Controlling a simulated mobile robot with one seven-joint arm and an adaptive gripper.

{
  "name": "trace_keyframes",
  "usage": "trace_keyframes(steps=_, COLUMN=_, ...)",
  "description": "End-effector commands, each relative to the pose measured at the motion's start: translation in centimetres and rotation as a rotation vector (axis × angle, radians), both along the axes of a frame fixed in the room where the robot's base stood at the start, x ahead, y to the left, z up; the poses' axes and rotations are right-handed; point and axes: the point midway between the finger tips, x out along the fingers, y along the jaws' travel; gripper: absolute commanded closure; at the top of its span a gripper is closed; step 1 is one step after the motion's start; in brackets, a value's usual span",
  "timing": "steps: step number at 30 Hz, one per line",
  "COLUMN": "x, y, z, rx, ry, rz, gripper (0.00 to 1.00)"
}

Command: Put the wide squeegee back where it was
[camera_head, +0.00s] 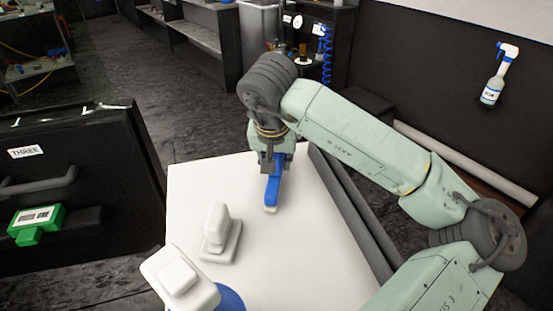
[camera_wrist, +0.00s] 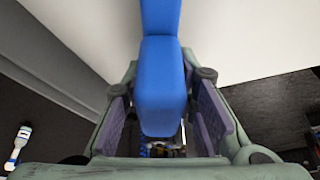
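A blue tool (camera_head: 273,190) with a pale lower end, which looks like a squeegee, hangs from my gripper (camera_head: 272,158) over the white table (camera_head: 310,240). A white block-like piece with an upright grip (camera_head: 218,235) stands on the table, left of the tool. A larger white piece (camera_head: 180,278) is nearer the camera.
A blue round thing (camera_head: 230,299) is partly hidden at the front. Dark rolls (camera_head: 350,205) lie along the table's right edge. A black case (camera_head: 75,180) labelled THREE with a green device (camera_head: 38,222) stands at left. A spray bottle (camera_head: 492,85) is at upper right.

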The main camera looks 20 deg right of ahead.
Motion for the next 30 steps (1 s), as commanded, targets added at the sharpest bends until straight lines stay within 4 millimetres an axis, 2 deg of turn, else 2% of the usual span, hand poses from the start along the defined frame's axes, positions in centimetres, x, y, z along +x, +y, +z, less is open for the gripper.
trace_keyframes(steps=6, x=0.0, y=0.0, z=0.0, rx=0.000, ry=0.000, rz=0.000, gripper=0.58)
trace_keyframes(steps=17, x=-0.1, y=0.0, z=0.5, rx=-0.002, ry=-0.003, rz=-0.001, gripper=0.58)
trace_keyframes(steps=20, x=-0.5, y=0.2, z=1.7, rx=-0.003, ry=-0.003, rz=-0.002, gripper=0.58)
trace_keyframes(steps=30, x=-3.0, y=1.2, z=8.2, rx=-0.002, ry=-0.003, rz=-0.001, gripper=0.58)
